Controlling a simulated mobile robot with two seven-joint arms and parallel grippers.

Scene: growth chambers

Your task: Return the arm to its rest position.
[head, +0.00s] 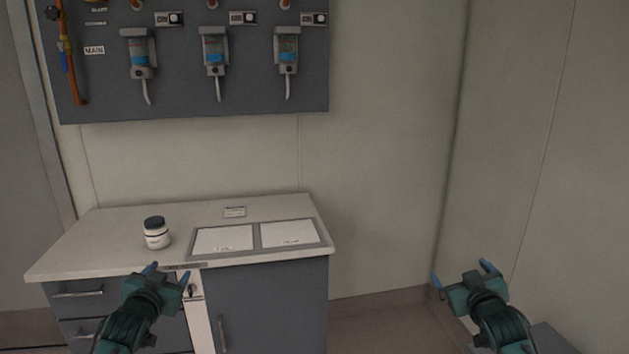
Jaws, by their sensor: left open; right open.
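My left gripper (170,276) is open and empty, in front of the bench's front edge in the head view. Its fingers have blue tips that stand apart. My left arm comes in from the bottom left. My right gripper (462,276) is open and empty at the lower right, over the floor to the right of the bench. Its blue fingertips also stand apart. Neither gripper appears to touch anything.
A bench (110,262) with drawers and a cabinet door stands at the left. On it are a white jar (156,233) with a dark lid and a grey-framed tray (258,250) with two white panels. A dark wall panel (185,97) holds several dispensers.

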